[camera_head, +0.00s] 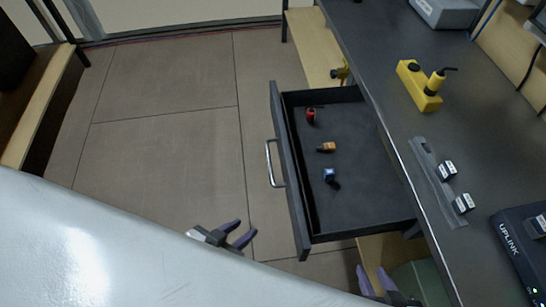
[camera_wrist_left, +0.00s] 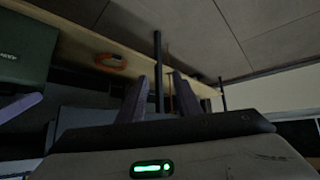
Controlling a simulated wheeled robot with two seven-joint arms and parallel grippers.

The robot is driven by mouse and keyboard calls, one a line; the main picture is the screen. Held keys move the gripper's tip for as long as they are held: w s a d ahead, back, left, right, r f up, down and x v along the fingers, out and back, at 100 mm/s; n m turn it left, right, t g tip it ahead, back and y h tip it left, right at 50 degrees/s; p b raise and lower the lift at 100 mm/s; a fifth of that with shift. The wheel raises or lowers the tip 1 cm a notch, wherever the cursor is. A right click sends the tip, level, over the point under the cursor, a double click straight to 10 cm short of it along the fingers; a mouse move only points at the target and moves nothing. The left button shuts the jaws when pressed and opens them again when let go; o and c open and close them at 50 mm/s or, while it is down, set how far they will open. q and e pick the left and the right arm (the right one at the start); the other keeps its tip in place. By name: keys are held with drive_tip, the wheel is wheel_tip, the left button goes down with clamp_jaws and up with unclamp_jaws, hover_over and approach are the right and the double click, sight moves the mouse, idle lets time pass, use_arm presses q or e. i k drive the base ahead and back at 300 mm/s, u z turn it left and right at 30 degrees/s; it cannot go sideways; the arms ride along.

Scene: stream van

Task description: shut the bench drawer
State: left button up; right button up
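The bench drawer (camera_head: 360,175) is pulled out from the dark bench, with its front panel (camera_head: 290,180) toward the left. A silver bar handle (camera_head: 270,164) is on that panel. Inside lie a small red item (camera_head: 310,115), an orange item (camera_head: 327,147) and a blue item (camera_head: 329,175). My left gripper (camera_head: 246,228) is open and empty, left of the panel's near end and apart from it. Its parted fingers also show in the left wrist view (camera_wrist_left: 160,84). My right gripper (camera_head: 372,270) has its fingers apart beyond the drawer's near side, by the bench edge.
The bench top (camera_head: 400,120) holds a yellow block (camera_head: 418,88), a grey strip (camera_head: 435,185) with small dark blocks, and a black UPLINK box (camera_head: 520,245). A green box (camera_head: 420,280) sits below the bench. The tiled floor (camera_head: 170,120) left of the drawer is clear.

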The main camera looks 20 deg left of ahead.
sight(366, 196)
drive_tip(key=u, duration=0.35)
drive_tip(key=k, duration=1)
drive_tip(key=u, duration=1.25)
drive_tip(key=i, duration=0.8)
drive_tip(key=z, duration=1.75)
drive_tip(key=i, duration=0.5)
drive_tip(key=z, duration=0.1)
